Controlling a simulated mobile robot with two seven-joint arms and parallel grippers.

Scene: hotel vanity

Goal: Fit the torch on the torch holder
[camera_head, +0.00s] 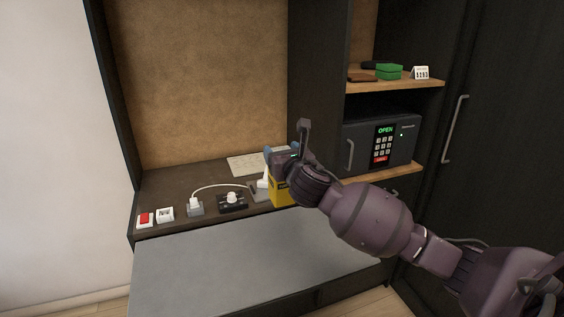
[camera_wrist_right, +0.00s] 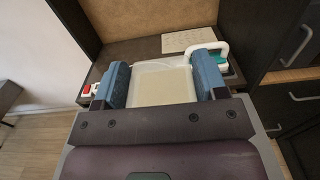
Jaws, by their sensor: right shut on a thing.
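My right gripper (camera_head: 283,156) is over the right end of the counter, by the dark upright panel. In the right wrist view, its two blue fingers (camera_wrist_right: 165,84) are shut on a pale, box-like thing (camera_wrist_right: 162,86) with a white rim. I cannot tell for sure whether this is the torch. A yellow thing (camera_head: 281,193) with a dark mark shows just below the gripper in the head view, partly hidden by my arm. A white and teal looped thing (camera_wrist_right: 221,52) shows beyond the right finger. I cannot make out the torch holder clearly. My left gripper is not in view.
On the counter (camera_head: 165,189) are a red switch (camera_head: 145,220), a white socket (camera_head: 165,215), a grey plug block (camera_head: 195,206) with a white cable and a black socket block (camera_head: 232,203). A pale sheet (camera_head: 246,164) lies behind. A safe (camera_head: 382,143) reading OPEN stands right.

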